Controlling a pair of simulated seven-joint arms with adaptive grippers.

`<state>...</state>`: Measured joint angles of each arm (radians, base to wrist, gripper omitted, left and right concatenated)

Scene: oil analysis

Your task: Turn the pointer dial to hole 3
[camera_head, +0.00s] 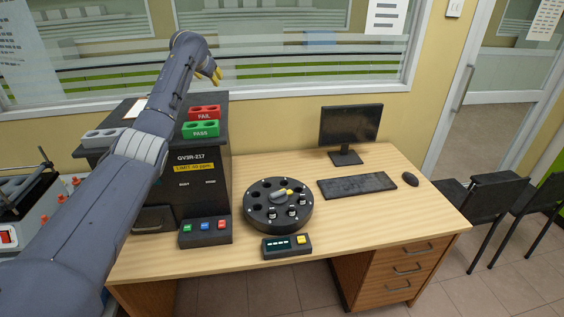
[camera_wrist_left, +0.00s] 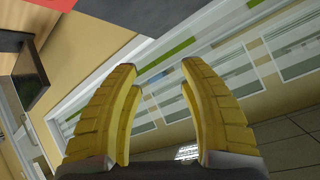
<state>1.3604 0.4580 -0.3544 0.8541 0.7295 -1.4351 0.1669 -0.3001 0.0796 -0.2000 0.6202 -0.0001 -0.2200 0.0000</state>
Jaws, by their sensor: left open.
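The black round dial base (camera_head: 262,218) sits on the wooden desk, with a ring of holes around its top. A grey pointer with a yellow tip (camera_head: 281,196) lies across its middle and points toward the right. The hole numbers are too small to read. My left gripper (camera_head: 213,73) is raised above the black analyser at the back left, well away from the dial. In the left wrist view its yellow fingers (camera_wrist_left: 157,85) are apart with nothing between them. My right gripper is not in view.
The black analyser (camera_head: 201,165) carries a red FAIL rack (camera_head: 204,112) and a green PASS rack (camera_head: 200,130). A button box (camera_head: 205,230) and small display (camera_head: 286,246) stand near the dial. A monitor (camera_head: 350,126), keyboard (camera_head: 356,185) and mouse (camera_head: 411,179) are to the right.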

